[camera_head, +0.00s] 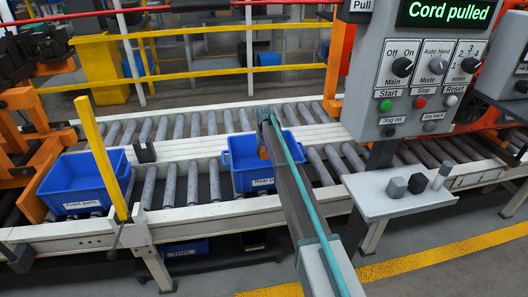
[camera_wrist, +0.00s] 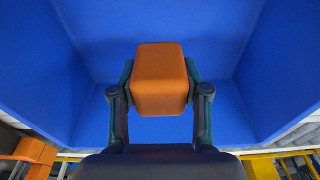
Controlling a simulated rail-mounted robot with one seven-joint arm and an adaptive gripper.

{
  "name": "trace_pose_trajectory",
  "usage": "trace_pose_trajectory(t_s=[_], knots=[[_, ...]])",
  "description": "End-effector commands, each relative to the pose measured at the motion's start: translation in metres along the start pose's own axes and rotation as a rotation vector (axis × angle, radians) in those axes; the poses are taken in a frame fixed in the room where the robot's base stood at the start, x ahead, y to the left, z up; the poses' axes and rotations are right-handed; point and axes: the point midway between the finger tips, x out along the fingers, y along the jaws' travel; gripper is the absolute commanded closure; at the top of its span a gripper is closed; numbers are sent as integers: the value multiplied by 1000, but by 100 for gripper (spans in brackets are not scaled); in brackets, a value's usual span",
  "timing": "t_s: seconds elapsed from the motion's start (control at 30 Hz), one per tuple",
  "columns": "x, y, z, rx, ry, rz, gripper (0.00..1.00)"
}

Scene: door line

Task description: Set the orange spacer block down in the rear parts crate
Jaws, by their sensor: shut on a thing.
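The orange spacer block (camera_wrist: 160,82) is between the two fingers of my gripper (camera_wrist: 160,92) in the wrist view, gripped from both sides. Blue crate walls and floor surround it in that view. In the head view, my arm reaches over the rear parts crate (camera_head: 241,181), a blue crate on the roller conveyor with a label beginning "Rear". My arm hides part of this crate. Whether the block touches the crate floor cannot be told.
The front parts crate (camera_head: 85,182) stands at the left, beside a yellow post (camera_head: 101,157). A control panel (camera_head: 418,75) reading "Cord pulled" stands at the right, above a small shelf (camera_head: 400,192) with several small blocks. Yellow rails (camera_head: 225,72) run behind the conveyor.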

Motion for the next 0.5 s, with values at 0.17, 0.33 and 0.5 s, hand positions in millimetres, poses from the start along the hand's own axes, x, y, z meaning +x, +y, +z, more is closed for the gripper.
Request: trace_pose_trajectory(t_s=[0.17, 0.33, 0.5], knots=[[9, 0, 1, 0, 0, 0, 90], [17, 0, 2, 0, 0, 0, 90], [25, 0, 3, 0, 0, 0, 90]])
